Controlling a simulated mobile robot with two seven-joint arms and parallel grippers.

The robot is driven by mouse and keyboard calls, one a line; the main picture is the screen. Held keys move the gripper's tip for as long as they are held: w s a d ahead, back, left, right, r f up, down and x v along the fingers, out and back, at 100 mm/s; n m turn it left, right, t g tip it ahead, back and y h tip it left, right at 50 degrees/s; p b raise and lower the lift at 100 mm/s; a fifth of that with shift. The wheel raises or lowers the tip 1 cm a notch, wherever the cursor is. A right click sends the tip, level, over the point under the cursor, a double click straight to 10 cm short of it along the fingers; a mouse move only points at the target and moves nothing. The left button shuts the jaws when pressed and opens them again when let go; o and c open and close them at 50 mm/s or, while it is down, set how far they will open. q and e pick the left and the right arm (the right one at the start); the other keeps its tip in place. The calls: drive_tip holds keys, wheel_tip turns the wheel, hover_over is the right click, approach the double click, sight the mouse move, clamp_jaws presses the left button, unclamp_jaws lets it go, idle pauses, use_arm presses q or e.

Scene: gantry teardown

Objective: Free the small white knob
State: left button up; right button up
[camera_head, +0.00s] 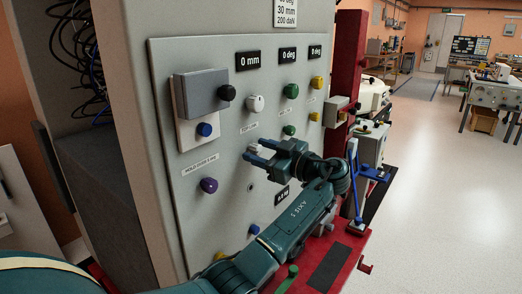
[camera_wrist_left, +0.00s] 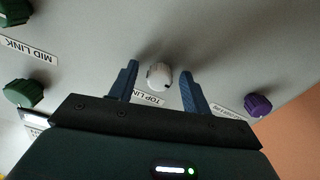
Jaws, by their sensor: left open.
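The small white knob (camera_wrist_left: 159,75) is on the grey panel, beside a label that reads TOP LINK. In the wrist view it sits between the two blue fingers of my open left gripper (camera_wrist_left: 159,88), with a gap on each side. In the head view my left gripper (camera_head: 253,150) reaches the panel from the right, and the knob is mostly hidden among its fingers. A second white knob (camera_head: 255,103) is higher on the panel. My right gripper is not in view.
A purple knob (camera_head: 209,185) is to the left of the gripper, and a green knob (camera_head: 289,130) is up and to the right. A grey box (camera_head: 201,92) with a black knob (camera_head: 227,92) is at upper left. A red frame (camera_head: 347,60) stands at the panel's right.

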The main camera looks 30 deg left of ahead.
use_arm(q)
drive_tip(key=c, duration=1)
